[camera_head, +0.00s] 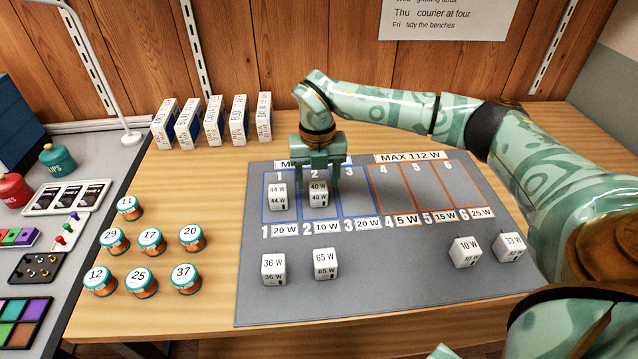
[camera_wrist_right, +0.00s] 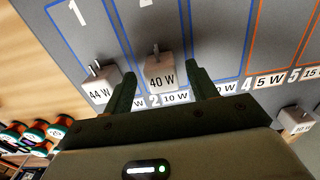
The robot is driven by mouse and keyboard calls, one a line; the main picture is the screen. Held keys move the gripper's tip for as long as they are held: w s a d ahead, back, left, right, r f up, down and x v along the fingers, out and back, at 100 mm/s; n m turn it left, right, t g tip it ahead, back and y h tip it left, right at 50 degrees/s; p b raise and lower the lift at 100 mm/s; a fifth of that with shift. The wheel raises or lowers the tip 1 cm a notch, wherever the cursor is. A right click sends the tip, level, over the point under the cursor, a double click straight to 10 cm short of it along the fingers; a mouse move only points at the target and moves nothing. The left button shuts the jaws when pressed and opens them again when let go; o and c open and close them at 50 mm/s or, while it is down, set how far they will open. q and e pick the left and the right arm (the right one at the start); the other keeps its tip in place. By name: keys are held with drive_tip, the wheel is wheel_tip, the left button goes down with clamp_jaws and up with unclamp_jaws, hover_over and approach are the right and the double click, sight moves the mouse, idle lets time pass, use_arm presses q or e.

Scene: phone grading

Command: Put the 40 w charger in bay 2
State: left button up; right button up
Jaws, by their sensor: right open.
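The white 40 W charger (camera_head: 319,197) stands in blue-outlined bay 2 (camera_head: 317,213) on the grey mat, above the 10 W label. In the right wrist view the 40 W charger (camera_wrist_right: 161,76) sits between the two fingers, with a gap on each side. My right gripper (camera_head: 321,184) is open around it and comes down from behind. The 44 W charger (camera_head: 278,197) stands in bay 1, to the left; it also shows in the right wrist view (camera_wrist_right: 99,85). My left gripper is not in view.
The 36 W (camera_head: 273,268), 65 W (camera_head: 325,264), 10 W (camera_head: 465,251) and 33 W (camera_head: 510,247) chargers stand on the mat's front part. Bay 3 (camera_head: 357,200) and the orange bays are empty. Numbered tins (camera_head: 151,241) and upright boxes (camera_head: 190,123) stand to the left.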

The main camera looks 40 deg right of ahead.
sight(318, 184)
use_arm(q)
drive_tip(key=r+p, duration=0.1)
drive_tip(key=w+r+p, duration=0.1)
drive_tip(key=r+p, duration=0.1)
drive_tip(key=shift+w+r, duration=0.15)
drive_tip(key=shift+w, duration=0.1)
use_arm(e)
wheel_tip(318, 184, up, 9)
drive_tip(key=shift+r, duration=0.15)
